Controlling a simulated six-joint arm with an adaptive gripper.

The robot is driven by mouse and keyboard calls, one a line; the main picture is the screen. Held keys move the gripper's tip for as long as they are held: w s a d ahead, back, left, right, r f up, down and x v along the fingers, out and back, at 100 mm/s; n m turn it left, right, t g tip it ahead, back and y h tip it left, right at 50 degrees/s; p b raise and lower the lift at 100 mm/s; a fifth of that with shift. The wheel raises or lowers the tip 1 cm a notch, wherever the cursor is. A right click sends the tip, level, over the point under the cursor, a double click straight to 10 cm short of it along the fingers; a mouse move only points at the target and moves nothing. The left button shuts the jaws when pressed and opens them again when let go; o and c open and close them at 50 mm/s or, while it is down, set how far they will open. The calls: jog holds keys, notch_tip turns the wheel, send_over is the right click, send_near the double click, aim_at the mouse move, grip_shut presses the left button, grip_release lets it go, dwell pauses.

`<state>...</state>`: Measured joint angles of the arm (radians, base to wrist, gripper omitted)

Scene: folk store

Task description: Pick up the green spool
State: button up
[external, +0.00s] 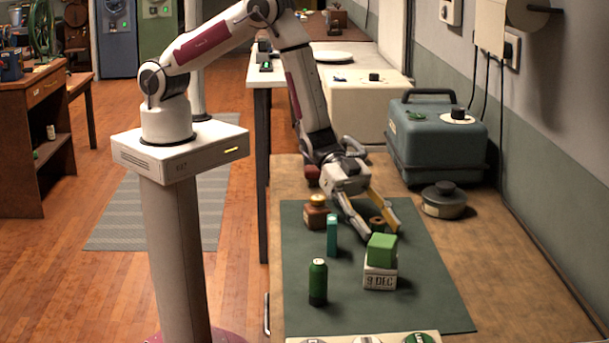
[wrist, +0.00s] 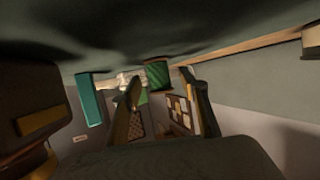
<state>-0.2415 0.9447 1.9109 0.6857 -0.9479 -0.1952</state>
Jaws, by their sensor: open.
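The green spool (wrist: 157,75) shows in the wrist view with green thread and a brown end, between my fingers and beyond their tips. In the external view its brown top (external: 377,222) shows between the fingers; the near finger hides most of the rest. My gripper (external: 378,217) is open and tilted low over the dark green mat (external: 430,285). Its fingers also show in the wrist view (wrist: 163,85). The fingers are on either side of the spool in the external view; I cannot tell whether they touch it.
A green block (external: 382,247) sits on a white date block (external: 380,278) in front of the gripper. A grey tin (external: 444,203) stands right. The mat's right front is clear.

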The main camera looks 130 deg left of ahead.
jog(key=shift+w+f, duration=0.1)
jog(key=shift+w, duration=0.1)
dwell(0.4)
jog(key=c, duration=0.9)
jog(key=shift+r, duration=0.2)
notch_tip(320, 180, up, 10)
jog(key=shift+f, duration=0.2)
dwell(0.6)
